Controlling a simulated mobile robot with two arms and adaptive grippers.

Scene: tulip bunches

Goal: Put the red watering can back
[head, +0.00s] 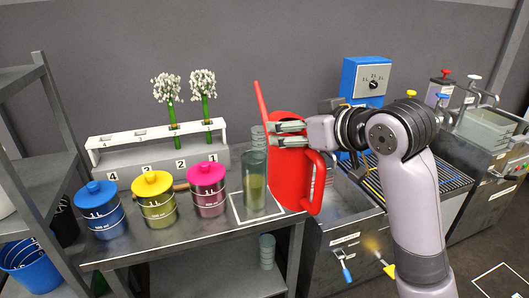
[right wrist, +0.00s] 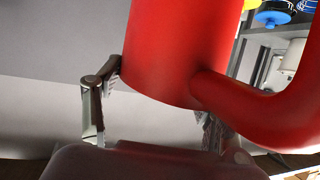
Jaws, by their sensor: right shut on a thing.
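The red watering can (head: 290,180) is upright at the right end of the grey table, with its long spout rising up and to the left. Its handle loops on the right side. My right gripper (head: 278,134) is shut on the can's upper body. In the right wrist view the can (right wrist: 180,50) fills the upper middle, between the two fingers of my right gripper (right wrist: 158,118). I cannot tell whether the can's base touches the table. My left gripper is not in view.
A tall glass vase (head: 254,183) stands on a white-outlined square just left of the can. Blue (head: 98,212), yellow (head: 153,200) and pink (head: 207,190) lidded tins stand further left. Behind them is a numbered rack (head: 140,160) with two white flowers. A blue dispenser (head: 352,82) stands at the right.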

